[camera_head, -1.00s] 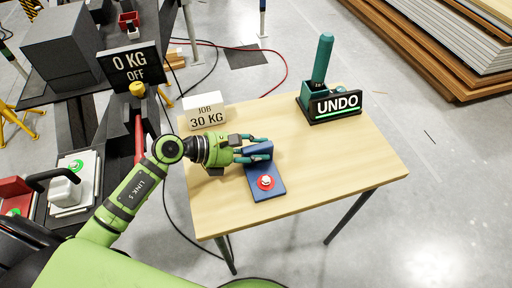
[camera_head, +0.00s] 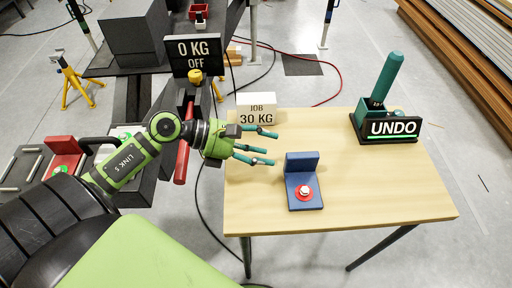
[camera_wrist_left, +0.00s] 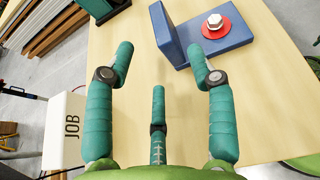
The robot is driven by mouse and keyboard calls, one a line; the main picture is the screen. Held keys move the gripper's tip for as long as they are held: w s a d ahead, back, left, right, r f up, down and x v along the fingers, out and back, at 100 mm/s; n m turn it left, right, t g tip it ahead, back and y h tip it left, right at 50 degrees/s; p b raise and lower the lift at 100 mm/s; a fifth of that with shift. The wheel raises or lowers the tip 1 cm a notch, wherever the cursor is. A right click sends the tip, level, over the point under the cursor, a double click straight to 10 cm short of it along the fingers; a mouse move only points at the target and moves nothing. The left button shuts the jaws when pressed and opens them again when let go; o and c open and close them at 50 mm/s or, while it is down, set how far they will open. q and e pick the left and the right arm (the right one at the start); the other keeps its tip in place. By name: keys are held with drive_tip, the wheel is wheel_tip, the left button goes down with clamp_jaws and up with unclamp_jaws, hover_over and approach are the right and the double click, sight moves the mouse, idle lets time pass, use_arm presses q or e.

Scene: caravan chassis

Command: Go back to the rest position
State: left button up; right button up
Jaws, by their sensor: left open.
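My left gripper (camera_head: 268,147) is open and empty above the left part of the wooden table (camera_head: 400,190). Its teal fingers are spread, and they also show in the left wrist view (camera_wrist_left: 160,75). A blue angle bracket (camera_head: 292,192) stands on the table just right of the fingertips, apart from them. The bracket carries a red washer with a pale bolt head (camera_head: 304,192) on its flat part. The bracket also shows at the top of the left wrist view (camera_wrist_left: 228,40). My right gripper is not in view.
A white block marked JOB 30 KG (camera_head: 257,108) stands at the table's back left. A teal lever with an UNDO sign (camera_head: 393,128) stands at the back right. Left of the table are a 0 KG OFF sign (camera_head: 194,53) and a red bar (camera_head: 183,150). The table's front right is clear.

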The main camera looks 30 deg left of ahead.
use_arm(q)
drive_tip(key=shift+v, duration=0.9)
